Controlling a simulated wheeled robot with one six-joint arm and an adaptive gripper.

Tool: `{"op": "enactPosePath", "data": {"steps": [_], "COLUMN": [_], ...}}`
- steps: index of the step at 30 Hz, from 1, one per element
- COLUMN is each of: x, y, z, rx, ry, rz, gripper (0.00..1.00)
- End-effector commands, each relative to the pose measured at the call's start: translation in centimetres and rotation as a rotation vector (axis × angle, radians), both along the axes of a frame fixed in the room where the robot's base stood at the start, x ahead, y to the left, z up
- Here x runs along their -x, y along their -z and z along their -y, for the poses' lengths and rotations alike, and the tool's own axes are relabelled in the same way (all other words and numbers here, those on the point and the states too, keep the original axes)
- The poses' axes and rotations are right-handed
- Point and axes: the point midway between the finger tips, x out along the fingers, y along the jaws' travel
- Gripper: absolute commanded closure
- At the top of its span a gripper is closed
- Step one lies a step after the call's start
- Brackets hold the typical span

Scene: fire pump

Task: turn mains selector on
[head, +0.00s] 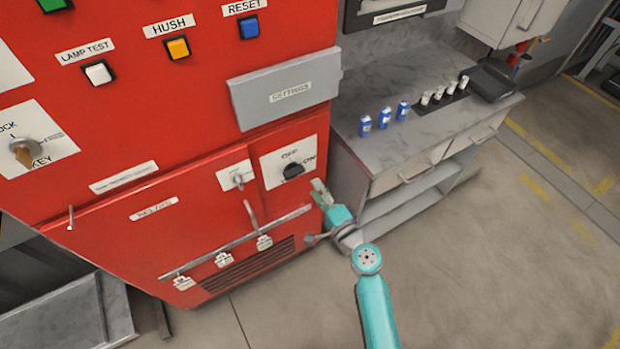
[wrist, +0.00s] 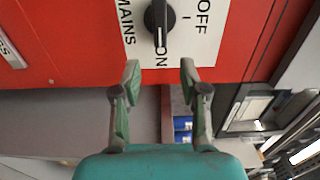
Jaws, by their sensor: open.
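The mains selector (head: 293,170) is a black rotary knob on a white plate marked OFF and ON, low on the right of the red cabinet. In the wrist view the knob (wrist: 159,18) shows at the top, partly cut off by the frame edge. Its white line points down in the picture, towards the ON label. My gripper (head: 318,190) is just right of and below the plate in the head view. In the wrist view its two fingers (wrist: 159,72) are apart, with nothing between them, and the knob shows beyond the tips, not between them.
The red cabinet (head: 190,120) has a protruding grey settings panel (head: 285,88) above the selector. A small lever switch (head: 238,178) is to its left, and a bar with several padlock-like tags (head: 223,258) is below. A counter (head: 365,145) with blue cans stands right. Floor is clear.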

Motion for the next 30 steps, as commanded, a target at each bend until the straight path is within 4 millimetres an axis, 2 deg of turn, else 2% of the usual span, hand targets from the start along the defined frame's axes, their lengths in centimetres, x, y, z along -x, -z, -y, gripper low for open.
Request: {"op": "enactPosePath", "data": {"steps": [3, 10, 30], "x": [1.7, 3.4, 3.8], "y": [0.1, 0.0, 0.1], "z": [1.2, 2.4, 2.6], "rx": [0.0, -0.001, 0.003], "ry": [0.002, 0.001, 0.002], "rz": [-0.001, -0.001, -0.001], "gripper": [0.57, 0.57, 0.57]}}
